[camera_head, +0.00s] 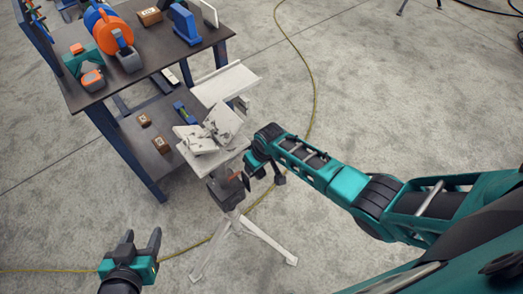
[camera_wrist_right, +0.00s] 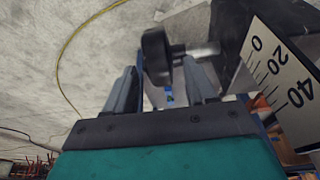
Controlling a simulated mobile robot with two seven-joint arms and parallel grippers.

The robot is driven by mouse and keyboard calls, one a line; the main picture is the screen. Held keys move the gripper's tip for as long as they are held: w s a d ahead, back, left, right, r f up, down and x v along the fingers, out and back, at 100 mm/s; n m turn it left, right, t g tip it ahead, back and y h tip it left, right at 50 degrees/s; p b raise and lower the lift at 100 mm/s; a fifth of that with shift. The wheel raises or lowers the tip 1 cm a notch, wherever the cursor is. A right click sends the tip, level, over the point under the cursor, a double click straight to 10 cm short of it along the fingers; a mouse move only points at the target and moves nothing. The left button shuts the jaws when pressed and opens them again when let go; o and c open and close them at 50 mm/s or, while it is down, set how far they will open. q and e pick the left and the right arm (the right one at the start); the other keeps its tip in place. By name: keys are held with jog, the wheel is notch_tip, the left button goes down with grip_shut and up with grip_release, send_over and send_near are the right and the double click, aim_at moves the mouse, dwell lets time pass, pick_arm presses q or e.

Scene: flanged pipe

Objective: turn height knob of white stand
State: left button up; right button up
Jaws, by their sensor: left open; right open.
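The white stand (camera_head: 240,222) has splayed white legs on the floor, a dark block on its column and a white top. In the right wrist view its black height knob (camera_wrist_right: 156,55) sits on a short metal shaft, near a white scale plate (camera_wrist_right: 284,78) marked 0, 20, 40. My right gripper (camera_wrist_right: 160,72) is open, with the knob at its fingertips, between them in the picture; I cannot tell whether they touch. In the head view my right gripper (camera_head: 265,178) is beside the stand's column. My left gripper (camera_head: 142,245) is open and empty, low at the left.
A dark workbench (camera_head: 143,70) with blue legs stands behind the stand. It carries an orange reel (camera_head: 112,32), blue tools and small boxes. A yellow cable (camera_head: 312,85) runs over the concrete floor.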

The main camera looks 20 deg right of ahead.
aim_at(262, 173)
jog(key=shift+v, duration=0.8)
pick_arm(q)
jog(key=shift+r, duration=0.25)
pick_arm(e)
jog(key=v, duration=0.6)
jog(key=shift+r, duration=0.4)
jog(key=shift+s, duration=0.1)
